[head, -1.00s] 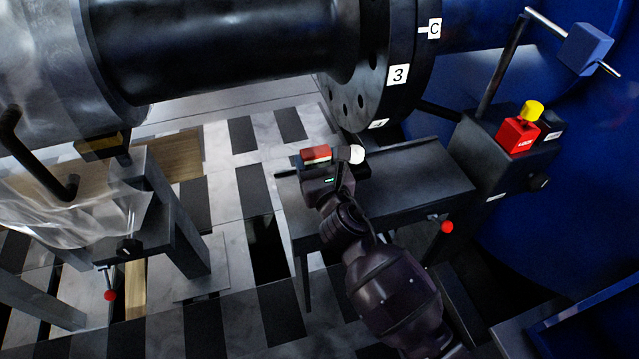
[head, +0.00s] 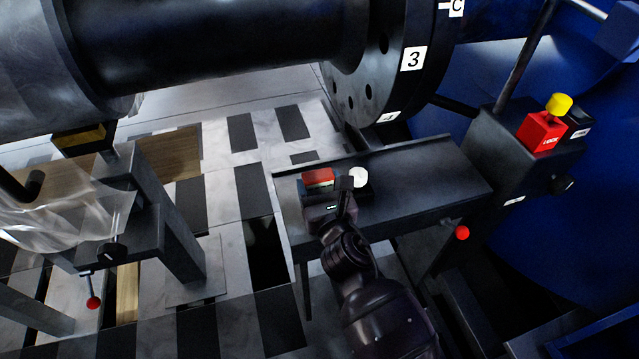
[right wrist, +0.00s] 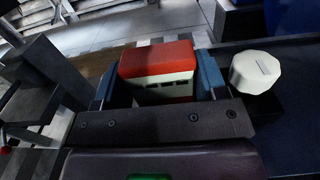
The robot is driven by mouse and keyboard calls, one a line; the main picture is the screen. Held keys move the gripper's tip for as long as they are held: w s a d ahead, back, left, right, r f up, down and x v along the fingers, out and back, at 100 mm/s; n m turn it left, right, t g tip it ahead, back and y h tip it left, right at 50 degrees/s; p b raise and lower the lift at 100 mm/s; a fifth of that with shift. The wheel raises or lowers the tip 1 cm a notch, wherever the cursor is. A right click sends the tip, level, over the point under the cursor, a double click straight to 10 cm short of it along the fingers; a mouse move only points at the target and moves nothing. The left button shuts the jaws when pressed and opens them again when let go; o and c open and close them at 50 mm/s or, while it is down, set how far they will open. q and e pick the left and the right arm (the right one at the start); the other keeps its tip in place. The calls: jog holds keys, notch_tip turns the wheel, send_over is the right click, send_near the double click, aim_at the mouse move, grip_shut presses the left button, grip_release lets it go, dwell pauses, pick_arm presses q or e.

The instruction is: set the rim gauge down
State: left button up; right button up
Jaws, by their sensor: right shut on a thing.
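The rim gauge, as I take it, is a block with a red top (head: 319,177) and a pale lower body. In the right wrist view the block (right wrist: 158,70) sits between the blue finger pads of my right gripper (right wrist: 160,88). In the head view my right gripper (head: 326,196) is shut on it over the left end of a dark shelf (head: 430,172). I cannot tell whether the block touches the shelf. A white faceted knob (right wrist: 255,71) is just right of the fingers; whether it joins the block is hidden. My left gripper is not in view.
A large flange marked 3 (head: 372,80) hangs above and behind the shelf. A post box with a red block and yellow knob (head: 545,130) stands at right. A grey stand with plastic sheeting (head: 60,215) is at left. The shelf's right part is clear.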

jog(key=shift+r, duration=0.1)
jog(key=o, duration=1.6)
jog(key=shift+c, duration=0.2)
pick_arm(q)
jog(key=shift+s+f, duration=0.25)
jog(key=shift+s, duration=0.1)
pick_arm(e)
jog(key=shift+r, duration=0.15)
pick_arm(q)
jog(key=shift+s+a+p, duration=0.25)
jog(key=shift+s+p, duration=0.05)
jog(key=shift+p, duration=0.35)
pick_arm(e)
jog(key=v, duration=1.2)
